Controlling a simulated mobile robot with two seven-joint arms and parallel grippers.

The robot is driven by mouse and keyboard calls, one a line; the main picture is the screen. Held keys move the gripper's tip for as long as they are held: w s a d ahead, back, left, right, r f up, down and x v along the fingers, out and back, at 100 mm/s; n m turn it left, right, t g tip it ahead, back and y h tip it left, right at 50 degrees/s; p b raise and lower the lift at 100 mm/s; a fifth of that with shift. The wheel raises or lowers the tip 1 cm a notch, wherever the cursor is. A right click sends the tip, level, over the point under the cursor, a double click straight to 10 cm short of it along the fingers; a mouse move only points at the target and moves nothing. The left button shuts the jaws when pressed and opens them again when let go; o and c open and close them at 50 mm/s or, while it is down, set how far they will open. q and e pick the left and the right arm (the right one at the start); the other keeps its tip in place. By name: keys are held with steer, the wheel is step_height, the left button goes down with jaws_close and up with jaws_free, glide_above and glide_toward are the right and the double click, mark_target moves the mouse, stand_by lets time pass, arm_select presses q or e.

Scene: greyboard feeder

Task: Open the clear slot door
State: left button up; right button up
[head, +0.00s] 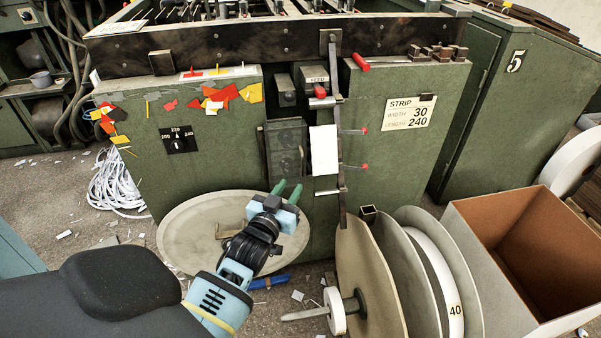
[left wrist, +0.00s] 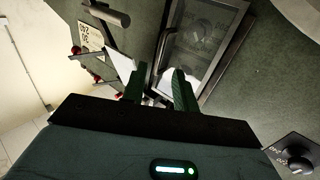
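The clear slot door (head: 285,148) is a dark-framed see-through panel on the green machine's front, left of a white strip (head: 323,150). It looks shut, and round shapes show faintly behind it. The door also shows in the left wrist view (left wrist: 203,45), tilted, beyond my fingertips. My left gripper (head: 287,191) is below the door in the head view, its green fingers apart. In the left wrist view the two fingers (left wrist: 159,88) have a gap with nothing clearly held in it. Contact with the door cannot be told. My right gripper is not in view.
A large reel (head: 372,270) stands at the lower right beside an open brown box (head: 520,240). A pale round disc (head: 185,225) is behind my left arm. Red-tipped pins (head: 363,131) stick out right of the strip. A dial (left wrist: 296,160) shows in the wrist view.

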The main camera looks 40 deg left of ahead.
mark_target(302, 170)
arm_select(q)
steer(key=b+x, duration=0.1)
steer(key=x, duration=0.5)
steer(key=shift+w+f, duration=0.1)
steer(key=shift+w, duration=0.1)
steer(key=shift+w+a+b, duration=0.15)
steer(key=shift+w+b, duration=0.2)
steer(key=shift+w, duration=0.25)
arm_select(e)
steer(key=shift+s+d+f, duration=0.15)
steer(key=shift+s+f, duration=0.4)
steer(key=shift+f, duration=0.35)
arm_select(q)
steer(key=shift+c, duration=0.4)
jaws_close()
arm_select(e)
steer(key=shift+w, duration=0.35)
